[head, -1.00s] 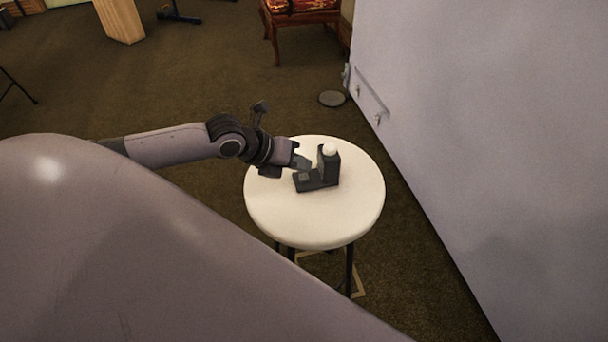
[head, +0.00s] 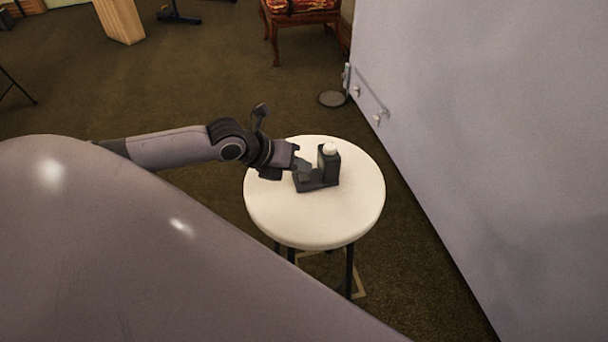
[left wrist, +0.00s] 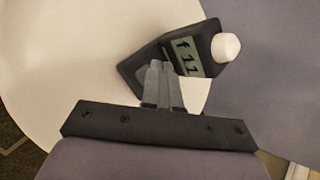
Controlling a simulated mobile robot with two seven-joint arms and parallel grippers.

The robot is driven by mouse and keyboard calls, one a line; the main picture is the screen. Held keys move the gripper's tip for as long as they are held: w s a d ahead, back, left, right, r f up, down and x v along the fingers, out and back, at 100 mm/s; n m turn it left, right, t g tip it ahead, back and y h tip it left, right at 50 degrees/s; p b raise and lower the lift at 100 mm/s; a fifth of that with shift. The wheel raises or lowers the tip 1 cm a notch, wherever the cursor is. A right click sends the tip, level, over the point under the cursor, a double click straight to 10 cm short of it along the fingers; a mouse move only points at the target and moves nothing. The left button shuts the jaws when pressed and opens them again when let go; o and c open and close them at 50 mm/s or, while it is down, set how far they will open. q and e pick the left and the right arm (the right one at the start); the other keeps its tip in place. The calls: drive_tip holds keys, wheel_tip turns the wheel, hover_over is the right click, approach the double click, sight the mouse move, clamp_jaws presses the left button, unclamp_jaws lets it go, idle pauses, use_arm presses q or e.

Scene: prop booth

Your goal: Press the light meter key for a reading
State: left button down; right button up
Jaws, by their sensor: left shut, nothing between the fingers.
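The light meter (head: 329,166) is a dark upright body with a white dome (head: 330,148) on top and a low dark base to its left. It stands on the round white table. My left gripper (head: 304,173) comes in from the left and is shut and empty. Its fingertips (left wrist: 156,66) are over the meter's low base, in front of the screen, and seem to touch it. The key is hidden behind the fingers. My right gripper is not in view.
The white table top (head: 295,225) is bare around the meter. A tall pale panel (head: 480,130) rises to the right of the table. A wooden chair (head: 300,25) and a dark floor disc (head: 332,99) are farther back.

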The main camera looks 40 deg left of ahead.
sight(299, 177)
use_arm(q)
drive_tip(key=shift+f, duration=0.4)
idle(0.5)
drive_tip(key=shift+r+p, duration=0.65)
drive_tip(key=shift+r, duration=0.2)
drive_tip(key=shift+r, duration=0.1)
wheel_tip(299, 177, up, 5)
drive_tip(key=p, duration=0.5)
idle(0.4)
